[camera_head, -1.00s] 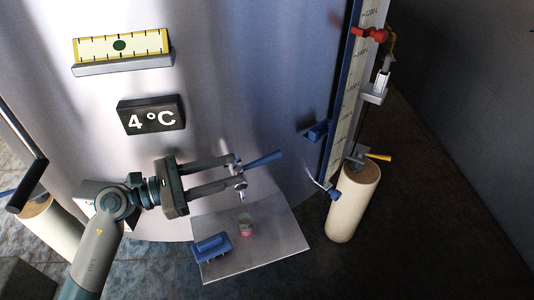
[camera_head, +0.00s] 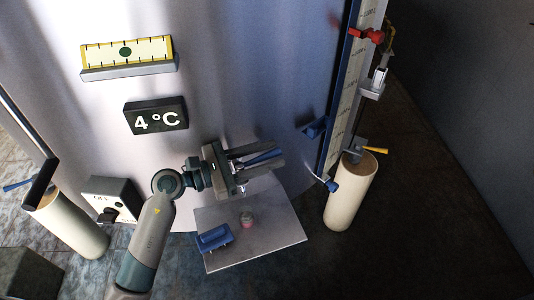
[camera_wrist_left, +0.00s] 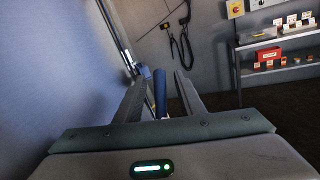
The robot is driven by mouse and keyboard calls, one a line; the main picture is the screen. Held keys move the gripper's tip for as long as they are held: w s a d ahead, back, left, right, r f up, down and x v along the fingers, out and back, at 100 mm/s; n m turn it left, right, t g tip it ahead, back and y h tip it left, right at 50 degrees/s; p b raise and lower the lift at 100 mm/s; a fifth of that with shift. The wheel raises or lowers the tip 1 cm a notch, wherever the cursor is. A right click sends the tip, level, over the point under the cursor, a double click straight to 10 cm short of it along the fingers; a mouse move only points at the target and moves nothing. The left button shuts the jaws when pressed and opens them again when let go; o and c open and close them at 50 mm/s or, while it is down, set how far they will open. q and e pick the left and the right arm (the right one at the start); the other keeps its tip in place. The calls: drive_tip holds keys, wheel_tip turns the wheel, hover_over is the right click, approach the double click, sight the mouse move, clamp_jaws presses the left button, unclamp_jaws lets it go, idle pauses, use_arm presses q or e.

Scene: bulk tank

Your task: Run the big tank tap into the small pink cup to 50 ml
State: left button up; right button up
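The small pink cup (camera_head: 247,222) stands on a grey metal plate (camera_head: 262,247) at the foot of the big tank (camera_head: 250,60). The tap's blue lever (camera_head: 264,157) sticks out to the right, above and a little behind the cup. My left gripper (camera_head: 266,159) is at this lever, its fingers open on either side of it. In the left wrist view the blue lever (camera_wrist_left: 160,92) stands between the two fingers, with a gap to the right finger. My gripper hides most of the tap body and spout. No liquid shows. My right gripper is not in view.
A blue object (camera_head: 214,238) lies on the plate, left of the cup. A 4 °C display (camera_head: 156,117) and a yellow gauge (camera_head: 127,53) are on the tank wall. A blue-edged scale and a pale post (camera_head: 350,200) stand at the right. Dark floor farther right is clear.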

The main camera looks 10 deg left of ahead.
use_arm(q)
drive_tip(key=shift+c, duration=0.4)
clamp_jaws()
drive_tip(key=shift+s+d+f+m+g+h+b, duration=0.15)
drive_tip(key=shift+m+g+h+b, duration=0.35)
drive_tip(key=shift+b, duration=0.65)
drive_tip(key=shift+s+g+b, duration=0.25)
drive_tip(key=shift+g+b, duration=0.25)
drive_tip(key=shift+m, duration=0.3)
drive_tip(key=shift+o, duration=0.4)
unclamp_jaws()
